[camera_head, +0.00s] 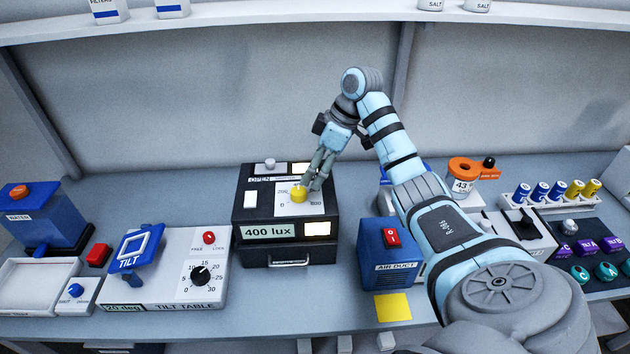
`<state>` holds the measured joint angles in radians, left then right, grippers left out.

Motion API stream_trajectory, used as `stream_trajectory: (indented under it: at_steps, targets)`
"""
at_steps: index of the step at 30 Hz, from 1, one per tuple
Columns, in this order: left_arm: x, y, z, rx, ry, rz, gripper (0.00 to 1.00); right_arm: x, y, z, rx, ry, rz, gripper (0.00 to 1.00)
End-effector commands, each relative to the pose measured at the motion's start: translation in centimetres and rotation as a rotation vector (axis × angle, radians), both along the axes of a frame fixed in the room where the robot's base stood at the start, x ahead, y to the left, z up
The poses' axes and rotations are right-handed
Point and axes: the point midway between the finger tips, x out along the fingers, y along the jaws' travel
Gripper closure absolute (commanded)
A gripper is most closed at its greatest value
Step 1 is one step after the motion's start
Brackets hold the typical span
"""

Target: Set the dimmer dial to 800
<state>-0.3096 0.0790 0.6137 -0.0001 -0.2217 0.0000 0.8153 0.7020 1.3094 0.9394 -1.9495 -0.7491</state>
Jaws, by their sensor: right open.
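The gripper hides part of the scale's upper right. My left gripper is not in view.
The tilt table (150,295) with its dial and blue TILT plate stands to the left. The blue air duct box (375,262) with a red switch stands close on the right, near my right arm. A shelf runs above. Bare table lies between the tilt table and black box.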

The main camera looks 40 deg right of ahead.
Motion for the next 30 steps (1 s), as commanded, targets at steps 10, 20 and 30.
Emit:
stream_trajectory:
  at_steps: [10, 20, 30]
  targets:
    - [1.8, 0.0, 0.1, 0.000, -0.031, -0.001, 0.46, 0.3, 1.2, -4.6, 0.001, 0.002, -0.005, 0.46]
    - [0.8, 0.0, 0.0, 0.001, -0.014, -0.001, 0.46, 0.5, 1.6, -6.5, 0.001, 0.001, -0.009, 0.46]
    - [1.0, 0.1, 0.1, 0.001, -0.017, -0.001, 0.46, 0.4, 1.6, -6.5, 0.000, 0.001, -0.009, 0.77]
